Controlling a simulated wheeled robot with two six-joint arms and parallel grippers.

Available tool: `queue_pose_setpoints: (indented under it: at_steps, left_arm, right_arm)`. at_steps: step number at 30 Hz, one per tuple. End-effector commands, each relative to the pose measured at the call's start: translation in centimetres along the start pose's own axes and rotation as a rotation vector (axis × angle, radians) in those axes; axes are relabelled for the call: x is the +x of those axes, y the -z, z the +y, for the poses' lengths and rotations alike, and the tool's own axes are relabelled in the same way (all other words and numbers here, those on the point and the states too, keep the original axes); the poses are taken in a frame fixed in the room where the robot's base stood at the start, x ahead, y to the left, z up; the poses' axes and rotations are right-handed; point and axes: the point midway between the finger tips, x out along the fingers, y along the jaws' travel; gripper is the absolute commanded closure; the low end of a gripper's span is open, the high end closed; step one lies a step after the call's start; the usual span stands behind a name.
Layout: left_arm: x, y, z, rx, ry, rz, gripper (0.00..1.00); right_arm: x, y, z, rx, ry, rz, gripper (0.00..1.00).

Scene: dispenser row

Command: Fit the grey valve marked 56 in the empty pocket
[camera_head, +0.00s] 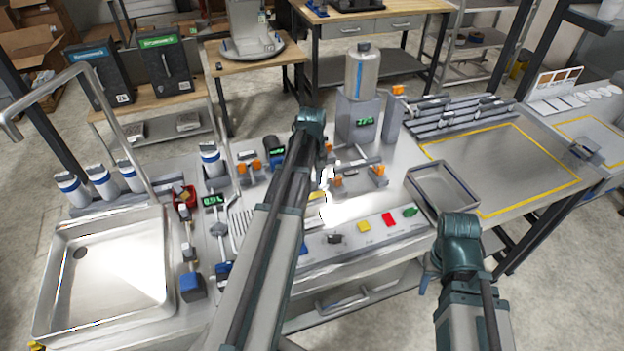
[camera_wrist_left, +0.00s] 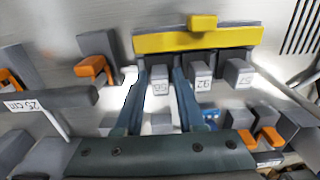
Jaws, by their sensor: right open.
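The grey valve marked 56 (camera_wrist_left: 160,82) stands in a yellow-barred rack (camera_wrist_left: 197,40), its label upside down in the left wrist view. My left gripper (camera_wrist_left: 160,72) is open, with a finger on each side of this valve and a narrow gap beside it. In the head view my left arm hides this gripper and most of the rack. Grey valves marked 92 (camera_wrist_left: 200,80) and 52 (camera_wrist_left: 240,76) stand beside it. My right gripper (camera_head: 424,282) is mostly hidden behind its arm at the lower right; only a blue finger shows. I cannot make out the empty pocket.
Orange-clipped holders (camera_wrist_left: 95,67) and a grey bar marked 25 cm (camera_wrist_left: 45,102) lie close to the left gripper. The bench also has a sink (camera_head: 110,270), a grey tray (camera_head: 440,190) and a dispenser with a metal tank (camera_head: 362,72). The yellow-outlined area (camera_head: 500,165) is clear.

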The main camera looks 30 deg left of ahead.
Motion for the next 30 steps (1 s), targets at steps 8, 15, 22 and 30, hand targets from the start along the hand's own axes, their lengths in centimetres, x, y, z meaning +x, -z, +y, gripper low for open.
queue_pose_setpoints:
  at_steps: [8, 15, 22, 30]
  left_arm:
    - [-0.1, 0.0, 0.0, 0.000, 0.000, 0.000, 0.41]
    - [-0.4, 0.0, 0.0, 0.000, 0.000, 0.000, 0.41]
    - [-2.2, 0.0, 0.0, 0.000, 0.000, 0.000, 0.41]
    - [-6.1, 0.0, 0.0, 0.000, 0.000, 0.000, 0.41]
  right_arm:
    - [-0.1, 0.0, 0.0, 0.000, 0.000, 0.000, 0.50]
    - [-0.4, 0.0, 0.0, 0.001, 0.000, 0.000, 0.50]
    - [-2.2, -0.1, 0.2, 0.000, 0.000, 0.000, 0.50]
    - [-6.0, -0.4, 0.6, -0.001, 0.000, 0.000, 0.50]
